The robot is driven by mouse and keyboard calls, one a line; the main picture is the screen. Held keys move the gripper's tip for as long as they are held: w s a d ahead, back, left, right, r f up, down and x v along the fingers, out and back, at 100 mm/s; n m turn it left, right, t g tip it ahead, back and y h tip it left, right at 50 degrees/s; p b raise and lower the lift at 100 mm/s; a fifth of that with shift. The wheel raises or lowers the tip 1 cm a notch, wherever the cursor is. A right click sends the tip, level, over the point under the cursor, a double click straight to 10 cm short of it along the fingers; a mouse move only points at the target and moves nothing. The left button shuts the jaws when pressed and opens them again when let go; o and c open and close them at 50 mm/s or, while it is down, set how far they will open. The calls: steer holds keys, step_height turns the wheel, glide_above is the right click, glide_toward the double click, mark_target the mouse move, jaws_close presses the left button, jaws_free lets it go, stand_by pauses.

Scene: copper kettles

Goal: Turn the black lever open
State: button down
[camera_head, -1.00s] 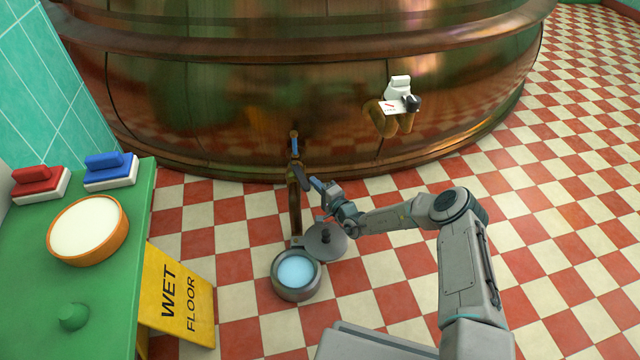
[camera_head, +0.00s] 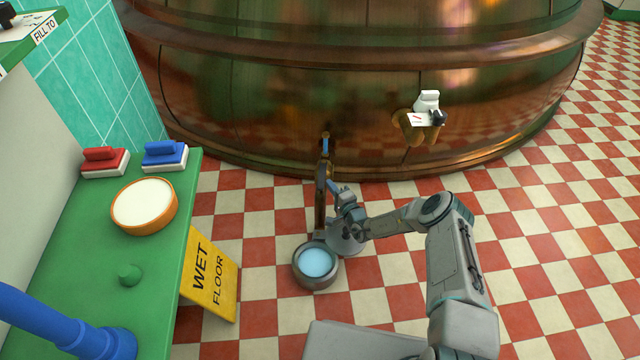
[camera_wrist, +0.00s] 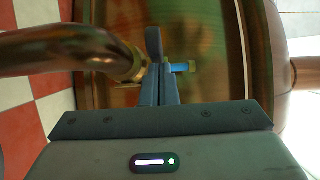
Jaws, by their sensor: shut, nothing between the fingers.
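A dark, narrow paddle (camera_wrist: 153,42), which looks like the black lever, stands just past my fingertips in the wrist view, almost edge-on. In the head view it is hard to make out against the copper pipe (camera_head: 320,205). My gripper (camera_head: 333,187) is beside this upright pipe, low in front of the kettle. Its fingers (camera_wrist: 158,70) are shut and empty, close to the paddle; I cannot tell whether they touch it. A blue handle (camera_head: 325,142) sits above, at the kettle wall; a blue bar (camera_wrist: 183,67) shows behind the fingers.
The copper kettle (camera_head: 250,90) fills the back. A brass tap with a black knob (camera_head: 438,118) is at right. A green table (camera_head: 215,175) and yellow sign (camera_head: 211,279) stand left.

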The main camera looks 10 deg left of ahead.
steer(key=shift+s+a, duration=0.25)
steer(key=shift+a, duration=0.3)
steer(key=shift+d, duration=0.1)
steer(key=p+v, duration=0.5)
steer(key=v, duration=0.7)
steer(key=shift+w+d, duration=0.15)
steer(key=shift+w, duration=0.1)
